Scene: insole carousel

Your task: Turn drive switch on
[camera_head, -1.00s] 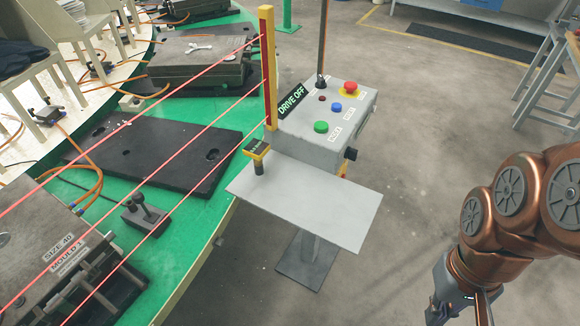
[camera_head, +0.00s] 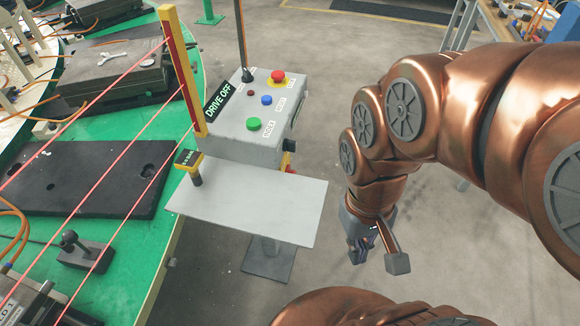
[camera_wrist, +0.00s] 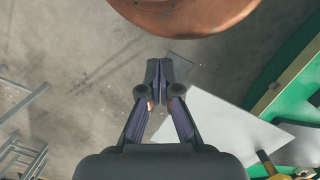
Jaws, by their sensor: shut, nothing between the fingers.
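The grey control box (camera_head: 245,140) stands on a post beside the carousel, its display (camera_head: 218,104) reading DRIVE OFF. A black knob (camera_head: 289,145) sticks out of its right side, and another black knob (camera_head: 247,75) sits on top at the back. I cannot tell from the labels which is the drive switch. My gripper (camera_head: 358,254) is shut and empty, pointing down over the floor, right of the box and lower than it in the picture. In the wrist view my gripper's fingers (camera_wrist: 160,82) meet above the floor, with no knob in view.
A pale shelf (camera_head: 250,205) juts out in front of the box. Red beams run from the yellow post (camera_head: 182,70) across the green carousel (camera_head: 130,235). The box top has a red emergency button (camera_head: 278,76), blue button (camera_head: 266,100) and green button (camera_head: 254,124). Floor is clear right of the shelf.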

